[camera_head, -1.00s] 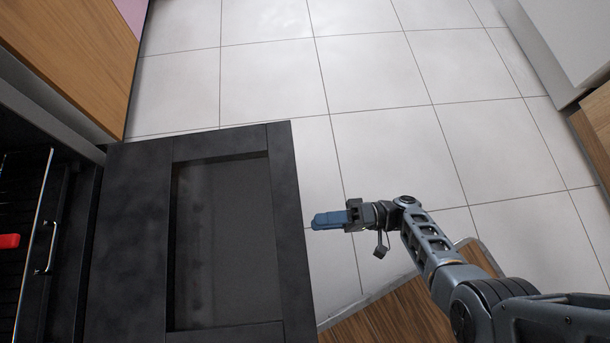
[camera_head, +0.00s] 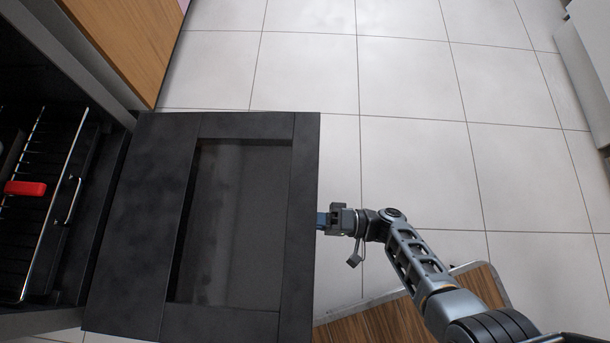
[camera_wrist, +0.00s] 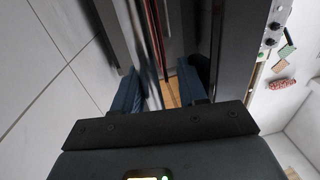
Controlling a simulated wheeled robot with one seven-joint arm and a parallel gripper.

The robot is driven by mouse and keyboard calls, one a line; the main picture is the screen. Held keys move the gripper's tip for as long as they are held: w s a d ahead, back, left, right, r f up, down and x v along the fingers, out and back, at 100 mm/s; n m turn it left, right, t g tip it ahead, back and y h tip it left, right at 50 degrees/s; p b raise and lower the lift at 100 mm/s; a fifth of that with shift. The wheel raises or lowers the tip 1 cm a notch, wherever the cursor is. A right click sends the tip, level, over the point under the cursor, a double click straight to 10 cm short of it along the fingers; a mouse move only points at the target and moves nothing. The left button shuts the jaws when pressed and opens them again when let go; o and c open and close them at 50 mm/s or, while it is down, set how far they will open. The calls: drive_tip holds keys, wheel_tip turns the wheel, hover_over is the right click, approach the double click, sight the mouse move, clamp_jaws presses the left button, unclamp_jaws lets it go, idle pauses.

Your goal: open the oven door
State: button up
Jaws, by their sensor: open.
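The dark oven door (camera_head: 145,225) is swung down, nearly flat, in front of the oven, with its recessed panel facing up. The oven opening is exposed at the left of the head view. My gripper (camera_head: 321,221) is at the door's outer edge, on the right side. Its blue fingertips are mostly hidden by that edge, so I cannot tell whether they touch it. In the wrist view, my gripper (camera_wrist: 160,88) has its two fingers apart, with nothing clearly held between them.
Inside the oven are a wire rack (camera_head: 45,145) and a red object (camera_head: 25,188). A wooden cabinet front (camera_head: 130,40) stands beside the oven. A wooden-topped surface (camera_head: 385,320) lies below my arm. Tiled floor (camera_head: 420,80) is clear beyond the door.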

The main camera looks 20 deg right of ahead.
sight(302, 213)
drive_tip(key=shift+c, duration=0.5)
drive_tip(key=shift+d, duration=0.1)
clamp_jaws()
drive_tip(key=r+p, duration=0.3)
drive_tip(key=p, duration=0.1)
drive_tip(key=r+h+p, duration=0.1)
drive_tip(key=r+p, duration=0.2)
drive_tip(key=p, duration=0.1)
drive_tip(key=r+h+p, duration=0.1)
drive_tip(key=r+p, duration=0.2)
drive_tip(key=p, duration=0.1)
drive_tip(key=shift+w+a+r+g, duration=0.1)
drive_tip(key=shift+a+r+g, duration=0.2)
drive_tip(key=shift+g, duration=0.1)
drive_tip(key=shift+a+r+h+p, duration=0.15)
drive_tip(key=shift+r+h+p, duration=0.15)
drive_tip(key=shift+r+p, duration=0.7)
drive_tip(key=shift+w+f, duration=0.1)
drive_tip(key=shift+f, duration=0.1)
drive_tip(key=shift+o, duration=0.5)
unclamp_jaws()
